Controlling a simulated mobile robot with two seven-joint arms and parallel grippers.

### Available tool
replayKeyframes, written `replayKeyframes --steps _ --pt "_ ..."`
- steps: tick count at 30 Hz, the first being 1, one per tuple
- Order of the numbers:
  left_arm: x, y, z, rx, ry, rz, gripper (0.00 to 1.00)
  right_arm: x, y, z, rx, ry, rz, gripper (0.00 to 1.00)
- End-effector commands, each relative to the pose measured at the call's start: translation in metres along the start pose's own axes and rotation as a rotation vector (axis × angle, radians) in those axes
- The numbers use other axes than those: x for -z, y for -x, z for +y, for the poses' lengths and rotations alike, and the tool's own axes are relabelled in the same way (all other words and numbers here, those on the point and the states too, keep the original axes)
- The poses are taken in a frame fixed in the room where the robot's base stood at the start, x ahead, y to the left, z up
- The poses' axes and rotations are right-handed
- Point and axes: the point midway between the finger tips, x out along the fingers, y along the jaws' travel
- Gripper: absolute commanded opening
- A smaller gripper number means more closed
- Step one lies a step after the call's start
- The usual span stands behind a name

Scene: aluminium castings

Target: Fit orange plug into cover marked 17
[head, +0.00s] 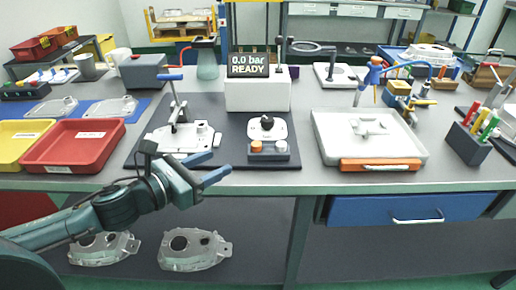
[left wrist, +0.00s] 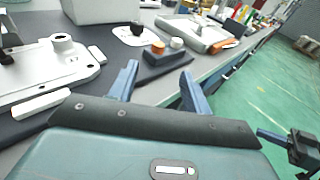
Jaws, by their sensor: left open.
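My left gripper (head: 218,166) is open and empty, in front of the bench edge near the dark mat. Its two blue fingers also show in the left wrist view (left wrist: 159,70), with nothing between them. An orange round piece (head: 257,146) and a grey one sit on a small dark block beyond the fingers; I cannot tell whether it is the plug. A pale cast cover (head: 204,137) lies on the dark mat under a blue-handled clamp. No number 17 is legible on any cover. A dark part with a blue finger-like piece (left wrist: 275,138), perhaps my right gripper, shows at the lower right.
A red tray (head: 32,163) and a yellow tray (head: 8,160) stand left. Castings lie on blue mats (head: 90,116) and on the lower shelf (head: 262,272). A tester reading "0.0 bar READY" (head: 258,97) stands behind. A pale tray (head: 408,157) and a marker holder (head: 468,148) are right.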

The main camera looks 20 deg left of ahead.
Motion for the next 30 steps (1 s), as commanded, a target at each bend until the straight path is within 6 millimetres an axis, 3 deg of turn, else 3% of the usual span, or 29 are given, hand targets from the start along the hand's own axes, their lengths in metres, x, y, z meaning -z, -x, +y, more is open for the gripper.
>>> replayKeyframes --steps 12,20,30 --pt "-0.002 -0.052 0.000 0.000 0.003 -0.001 0.48 -0.002 -0.004 -0.001 0.004 -0.003 -0.033 0.00" --pt "0.000 -0.069 0.000 0.001 0.003 0.001 0.48 0.003 -0.005 -0.002 0.005 0.000 -0.026 0.00" --pt "0.001 -0.113 0.002 0.002 0.002 0.001 0.48 0.003 -0.003 -0.002 0.003 0.006 -0.033 0.00"
